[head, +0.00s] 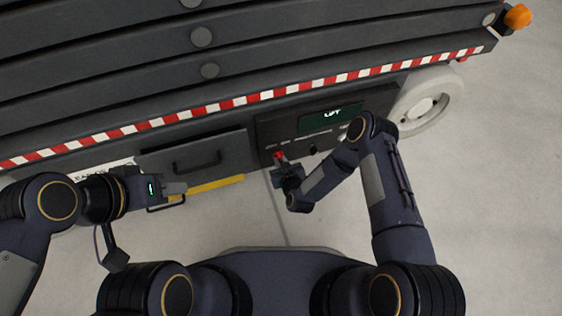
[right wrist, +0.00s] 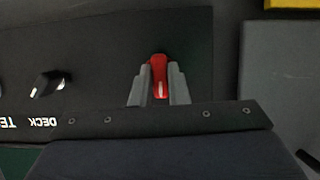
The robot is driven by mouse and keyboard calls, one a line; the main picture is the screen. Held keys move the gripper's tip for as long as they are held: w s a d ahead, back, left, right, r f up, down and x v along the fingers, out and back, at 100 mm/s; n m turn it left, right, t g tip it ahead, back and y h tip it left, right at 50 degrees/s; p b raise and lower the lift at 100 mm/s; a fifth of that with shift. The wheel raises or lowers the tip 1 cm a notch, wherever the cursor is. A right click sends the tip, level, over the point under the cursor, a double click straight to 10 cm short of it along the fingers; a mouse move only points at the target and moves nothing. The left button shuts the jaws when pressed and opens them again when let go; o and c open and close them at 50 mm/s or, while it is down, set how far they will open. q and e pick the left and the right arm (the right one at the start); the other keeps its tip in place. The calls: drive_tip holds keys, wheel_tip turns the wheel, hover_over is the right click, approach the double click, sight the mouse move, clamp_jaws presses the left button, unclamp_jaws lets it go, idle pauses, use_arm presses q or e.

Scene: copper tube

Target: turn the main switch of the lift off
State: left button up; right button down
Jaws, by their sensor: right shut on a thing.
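The main switch is a red knob with a white mark, seen in the right wrist view (right wrist: 159,68) on the dark control panel (right wrist: 110,60). In the head view the red knob (head: 279,156) shows at the lower left of the panel (head: 265,131). My right gripper (right wrist: 159,88) has its two grey fingers closed on either side of the knob; it also shows in the head view (head: 281,163). My left gripper (head: 180,188) hangs apart from the panel at the left, holding nothing that I can see; its jaw opening is unclear.
A green LIFT sign (head: 333,115) is on the panel. A black knob (right wrist: 46,85) sits beside the red one. A drawer front with a handle (head: 198,165) and a yellow strip (head: 215,185) are left of the panel. A pale wheel (head: 440,97) stands right. Bare floor lies in front.

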drive_tip(key=c, duration=1.4)
unclamp_jaws()
drive_tip(key=p+v, duration=0.3)
drive_tip(key=v, duration=0.5)
drive_tip(key=shift+w, duration=0.1)
